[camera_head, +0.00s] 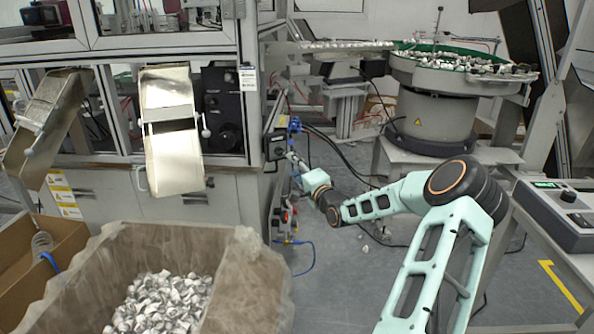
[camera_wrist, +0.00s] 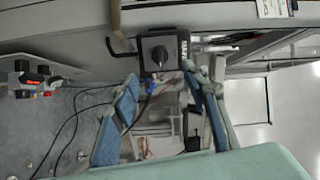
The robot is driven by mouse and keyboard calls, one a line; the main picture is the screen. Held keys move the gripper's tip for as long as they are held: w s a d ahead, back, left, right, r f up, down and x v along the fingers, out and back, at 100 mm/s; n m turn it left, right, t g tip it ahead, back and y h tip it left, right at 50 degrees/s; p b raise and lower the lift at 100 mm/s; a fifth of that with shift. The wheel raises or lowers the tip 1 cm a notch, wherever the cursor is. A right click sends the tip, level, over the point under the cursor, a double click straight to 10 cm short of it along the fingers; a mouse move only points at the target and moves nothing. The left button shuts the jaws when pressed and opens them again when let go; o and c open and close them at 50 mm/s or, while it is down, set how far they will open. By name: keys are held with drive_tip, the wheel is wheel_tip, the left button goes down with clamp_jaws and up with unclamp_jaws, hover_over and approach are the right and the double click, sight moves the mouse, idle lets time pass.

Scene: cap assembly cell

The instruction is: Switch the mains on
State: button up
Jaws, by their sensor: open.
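In the head view the same dark box (camera_head: 277,147) sits on the corner side of the machine cabinet. My gripper (camera_head: 293,160) reaches toward that side from the right, close to the box. In the wrist view my gripper (camera_wrist: 162,84) is open, its two blue-grey fingers spread on either side below the knob, with nothing between them. The fingers look apart from the knob. I cannot tell the knob's set position.
Blue fittings and cables (camera_head: 294,125) sit beside the switch. Red and black parts (camera_head: 284,215) are lower on the same side. A bag-lined bin of caps (camera_head: 160,303) stands front left. A bowl feeder (camera_head: 430,110) stands behind my arm. A control box (camera_head: 560,212) is at right.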

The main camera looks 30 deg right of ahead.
drive_tip(key=shift+s+a, duration=0.15)
drive_tip(key=shift+s, duration=0.75)
